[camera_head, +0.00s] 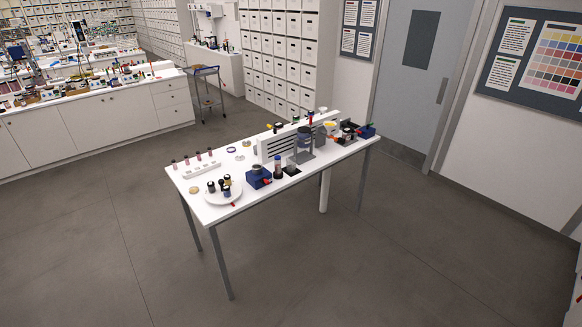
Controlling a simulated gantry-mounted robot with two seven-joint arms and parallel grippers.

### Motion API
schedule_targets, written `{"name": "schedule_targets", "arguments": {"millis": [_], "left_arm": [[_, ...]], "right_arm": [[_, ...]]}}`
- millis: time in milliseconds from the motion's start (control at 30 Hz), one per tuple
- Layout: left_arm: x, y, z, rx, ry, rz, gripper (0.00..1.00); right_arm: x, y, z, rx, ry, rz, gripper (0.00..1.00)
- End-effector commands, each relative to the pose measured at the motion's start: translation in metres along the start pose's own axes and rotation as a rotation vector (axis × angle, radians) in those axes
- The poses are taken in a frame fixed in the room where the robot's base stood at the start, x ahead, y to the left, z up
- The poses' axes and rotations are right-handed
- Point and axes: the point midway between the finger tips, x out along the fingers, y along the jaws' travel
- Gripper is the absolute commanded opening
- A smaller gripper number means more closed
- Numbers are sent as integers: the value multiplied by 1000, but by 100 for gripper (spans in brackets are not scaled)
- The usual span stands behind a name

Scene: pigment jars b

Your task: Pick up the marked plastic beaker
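I cannot pick out the marked plastic beaker for sure; the things on the white table (228,204) are small in this view. A dark blue cup-like vessel (304,141) sits on a grey stand in front of a white slatted rack (275,146); I cannot tell whether it is a beaker or bears a mark. Neither of my grippers is in view.
A blue box-like device (259,177) and a dark bottle (277,168) stand near the front edge. A black tray (347,133) with small items is at the right end. Open grey floor (330,270) lies before the table. A cart (208,95) stands behind.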

Motion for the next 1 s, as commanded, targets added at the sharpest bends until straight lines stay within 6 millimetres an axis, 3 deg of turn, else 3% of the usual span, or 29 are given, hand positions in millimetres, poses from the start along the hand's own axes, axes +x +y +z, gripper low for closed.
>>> {"name": "schedule_targets", "arguments": {"millis": [233,600,1000], "left_arm": [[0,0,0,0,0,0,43],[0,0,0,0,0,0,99],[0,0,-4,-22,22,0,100]], "right_arm": [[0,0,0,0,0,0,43],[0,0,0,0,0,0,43],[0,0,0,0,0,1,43]]}}
